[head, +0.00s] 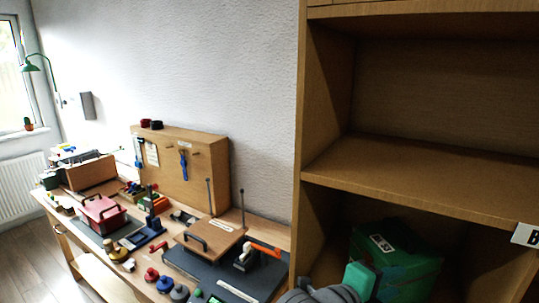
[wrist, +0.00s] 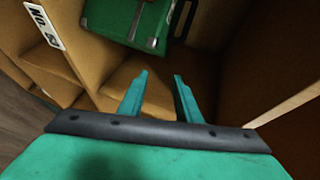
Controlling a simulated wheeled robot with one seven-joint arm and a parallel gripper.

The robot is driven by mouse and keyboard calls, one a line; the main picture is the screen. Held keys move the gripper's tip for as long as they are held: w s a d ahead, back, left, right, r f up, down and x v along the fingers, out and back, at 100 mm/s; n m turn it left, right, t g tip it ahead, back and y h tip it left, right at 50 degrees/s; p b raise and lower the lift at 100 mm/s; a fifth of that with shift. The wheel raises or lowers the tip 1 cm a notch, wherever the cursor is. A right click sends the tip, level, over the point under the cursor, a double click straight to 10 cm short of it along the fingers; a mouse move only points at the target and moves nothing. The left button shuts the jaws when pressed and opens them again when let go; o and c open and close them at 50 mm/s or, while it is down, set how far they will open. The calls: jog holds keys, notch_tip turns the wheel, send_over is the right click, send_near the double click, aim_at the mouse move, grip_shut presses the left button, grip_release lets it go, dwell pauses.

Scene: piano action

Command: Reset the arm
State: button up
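My gripper (wrist: 158,78) shows in the wrist view with its two green fingers apart and nothing between them. It points into a wooden shelf compartment. A green case (wrist: 128,20) with metal corners sits beyond the fingertips at the top of the wrist view, apart from them. In the head view the green case (head: 397,262) is in the lower compartment of the wooden shelf (head: 420,188). Part of my arm with a green end shows in front of the case at the bottom; the fingers are hidden there.
The shelf's side walls and middle board are close around my arm. A white label (head: 527,235) is on the shelf's right edge. To the left stands a workbench (head: 262,226) with a red toolbox (head: 103,213), a pegboard box (head: 180,165) and several small tools.

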jog(key=s+a+f+n+t+y, duration=0.2)
jog(key=a+f+n, duration=0.35)
jog(key=f, duration=0.35)
jog(key=s+a+f+n+t+y, duration=0.2)
jog(key=a+f+n, duration=0.2)
jog(key=f+n, duration=0.35)
jog(key=s+a+f+n+t+y, duration=0.1)
jog(key=a+f+n+t+y, duration=0.2)
jog(key=a+f+n, duration=0.45)
jog(key=s+a+f+n+y, duration=0.3)
jog(key=s+a+f, duration=0.1)
jog(key=s, duration=0.6)
jog(key=s+a+f+n+y, duration=0.25)
jog(key=s+f+n, duration=0.2)
jog(key=s, duration=0.55)
jog(key=a+v, duration=0.2)
jog(key=v, duration=0.6)
jog(key=shift+s+n+t, duration=0.3)
jog(key=shift+s+t, duration=0.05)
jog(key=shift+t, duration=0.05)
